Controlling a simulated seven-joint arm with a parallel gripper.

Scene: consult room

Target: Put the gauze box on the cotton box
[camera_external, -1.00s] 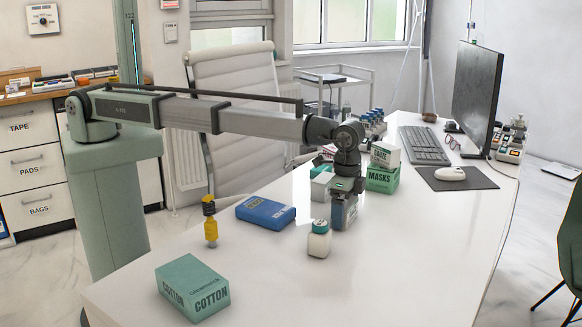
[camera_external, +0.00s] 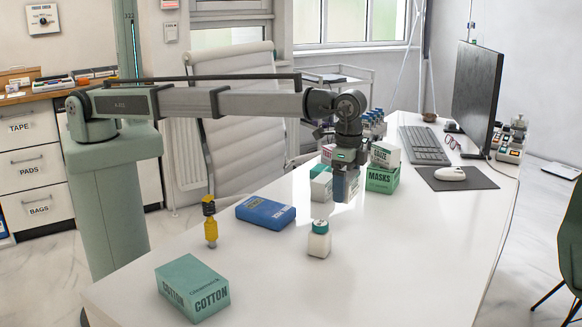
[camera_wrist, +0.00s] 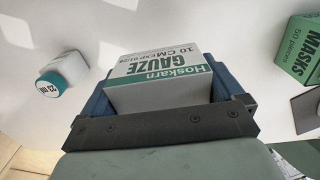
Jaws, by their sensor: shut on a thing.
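My gripper (camera_external: 345,190) is shut on the gauze box (camera_wrist: 160,75), a white box with a green band and green lettering, seen between the fingers in the wrist view. The cotton box (camera_external: 192,287), green with dark lettering, lies flat at the front left of the desk, well to the left of and nearer than my gripper. Its top is bare.
A small white bottle (camera_external: 319,240) stands between gripper and cotton box. The green masks box (camera_external: 382,180), carrying a white box (camera_external: 385,154), is beside my gripper. The desk's front middle is clear.

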